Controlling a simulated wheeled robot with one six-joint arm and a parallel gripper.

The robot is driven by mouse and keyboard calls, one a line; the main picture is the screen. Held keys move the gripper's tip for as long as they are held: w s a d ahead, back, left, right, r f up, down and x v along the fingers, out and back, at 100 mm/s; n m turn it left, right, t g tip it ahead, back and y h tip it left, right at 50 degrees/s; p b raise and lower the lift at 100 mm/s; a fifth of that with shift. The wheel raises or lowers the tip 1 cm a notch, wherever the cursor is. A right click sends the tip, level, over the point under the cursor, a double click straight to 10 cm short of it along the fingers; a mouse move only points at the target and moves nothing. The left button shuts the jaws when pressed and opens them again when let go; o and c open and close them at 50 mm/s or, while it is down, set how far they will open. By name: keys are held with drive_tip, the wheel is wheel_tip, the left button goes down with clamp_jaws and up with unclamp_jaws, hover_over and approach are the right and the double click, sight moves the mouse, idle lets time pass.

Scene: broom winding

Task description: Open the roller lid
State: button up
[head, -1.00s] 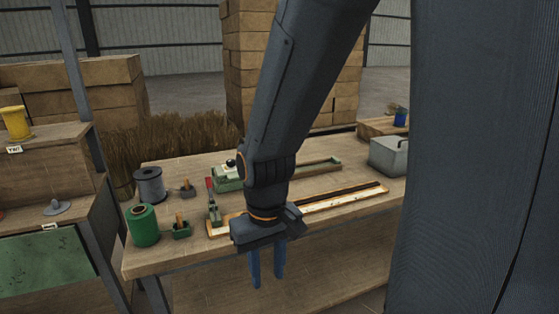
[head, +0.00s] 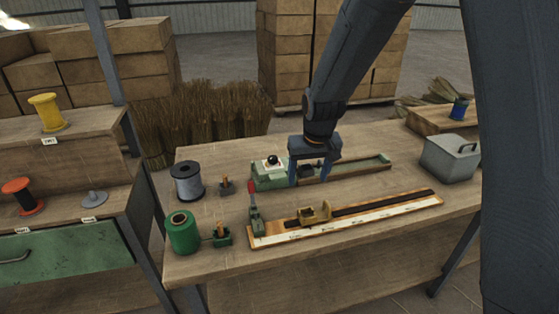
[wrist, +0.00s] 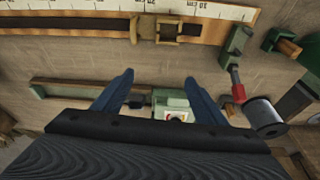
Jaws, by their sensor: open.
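A green device (head: 270,178) with a pale top and a black knob (head: 272,160) stands at the back of the workbench, at the left end of a long green rail (head: 367,167). A small dark part (head: 312,167) sits on the rail beside it. I cannot tell for sure which part is the roller lid. My gripper (head: 308,182) is open and empty, pointing down just right of the device. In the wrist view the device (wrist: 170,101) shows between the spread fingers, with the dark part near the left finger. I see no contact.
A ruler board (head: 350,220) with a brass slider (head: 314,212) lies in front. A red-handled green clamp (head: 255,212) stands at its left end. Grey (head: 187,181) and green (head: 182,232) spools stand left. A grey lidded box (head: 450,158) is at right.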

drive_tip(key=n+t+p, duration=0.1)
drive_tip(key=p, duration=0.2)
approach(278, 176)
drive_tip(key=shift+y, duration=0.3)
drive_tip(key=shift+d+p+x, duration=0.15)
drive_tip(key=shift+p+x, duration=0.3)
drive_tip(key=shift+x, duration=1.35)
drive_tip(key=shift+d+p+x, duration=0.1)
drive_tip(key=shift+p+x, duration=0.35)
drive_tip(key=shift+x, duration=1.3)
